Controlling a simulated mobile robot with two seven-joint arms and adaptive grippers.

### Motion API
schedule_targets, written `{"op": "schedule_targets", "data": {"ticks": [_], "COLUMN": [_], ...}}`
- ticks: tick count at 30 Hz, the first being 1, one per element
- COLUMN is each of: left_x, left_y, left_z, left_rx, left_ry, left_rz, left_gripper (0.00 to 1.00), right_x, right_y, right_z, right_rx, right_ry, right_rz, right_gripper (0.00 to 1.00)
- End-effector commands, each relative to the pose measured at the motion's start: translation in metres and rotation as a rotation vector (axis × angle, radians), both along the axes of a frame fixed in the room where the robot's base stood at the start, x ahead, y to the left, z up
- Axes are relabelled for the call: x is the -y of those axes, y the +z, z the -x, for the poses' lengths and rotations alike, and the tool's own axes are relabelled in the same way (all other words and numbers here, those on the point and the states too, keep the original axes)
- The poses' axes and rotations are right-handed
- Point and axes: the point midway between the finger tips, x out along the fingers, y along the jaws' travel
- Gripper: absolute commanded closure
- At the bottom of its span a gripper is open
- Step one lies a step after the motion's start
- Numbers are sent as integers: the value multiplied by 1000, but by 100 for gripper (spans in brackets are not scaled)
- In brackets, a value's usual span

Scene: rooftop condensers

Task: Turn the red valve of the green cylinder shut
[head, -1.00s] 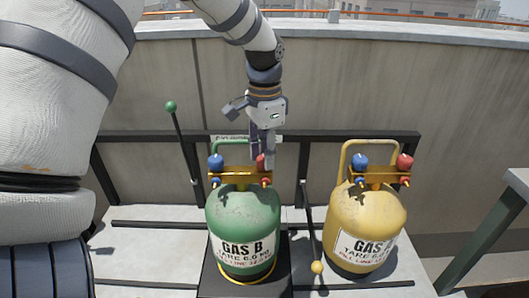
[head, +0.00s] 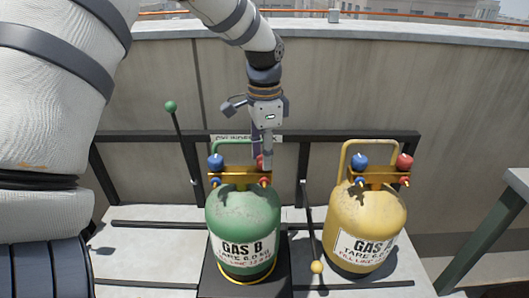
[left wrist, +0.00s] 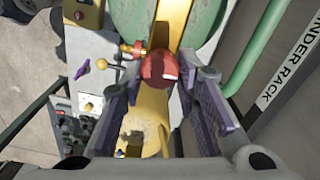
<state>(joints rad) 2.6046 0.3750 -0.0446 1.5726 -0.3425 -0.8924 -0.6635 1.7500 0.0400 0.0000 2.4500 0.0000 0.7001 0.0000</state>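The green cylinder (head: 243,217), labelled GAS B, stands upright on a dark base at the centre of the head view. A brass bar on top carries a blue valve (head: 215,162) at left and the red valve (head: 260,161) at right. My left gripper (head: 264,164) points down over the red valve, its fingers on either side. In the left wrist view the round red valve (left wrist: 160,69) sits between the fingertips (left wrist: 160,76), with both fingers close against it. The fingers partly hide the valve in the head view. My right gripper is not in view.
A yellow cylinder (head: 364,228) with its own blue valve (head: 360,162) and red valve (head: 404,162) stands to the right. A green-knobbed lever (head: 178,130) rises at left, and a yellow-knobbed lever (head: 315,240) sits between the cylinders. A dark rack rail and a wall stand behind.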

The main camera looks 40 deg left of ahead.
Motion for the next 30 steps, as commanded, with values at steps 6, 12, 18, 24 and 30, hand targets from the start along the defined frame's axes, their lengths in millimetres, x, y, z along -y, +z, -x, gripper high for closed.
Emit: {"op": "schedule_targets", "data": {"ticks": [6, 12, 18, 24, 30], "left_x": [0, 0, 0, 0, 0], "left_y": [-1, 3, 49, 98, 118], "left_z": [1, 0, -1, -1, 0], "left_rx": [-4, 0, 4, 1, -4], "left_ry": [1, 1, 2, 1, 1], "left_rz": [0, 0, -1, 0, 0], "left_gripper": [51, 51, 51, 51, 51], "right_x": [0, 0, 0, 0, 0], "right_y": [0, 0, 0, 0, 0], "right_z": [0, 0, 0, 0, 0], "right_rx": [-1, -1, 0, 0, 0], "right_ry": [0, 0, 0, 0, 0], "right_rz": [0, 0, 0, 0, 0], "right_gripper": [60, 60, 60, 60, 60]}}
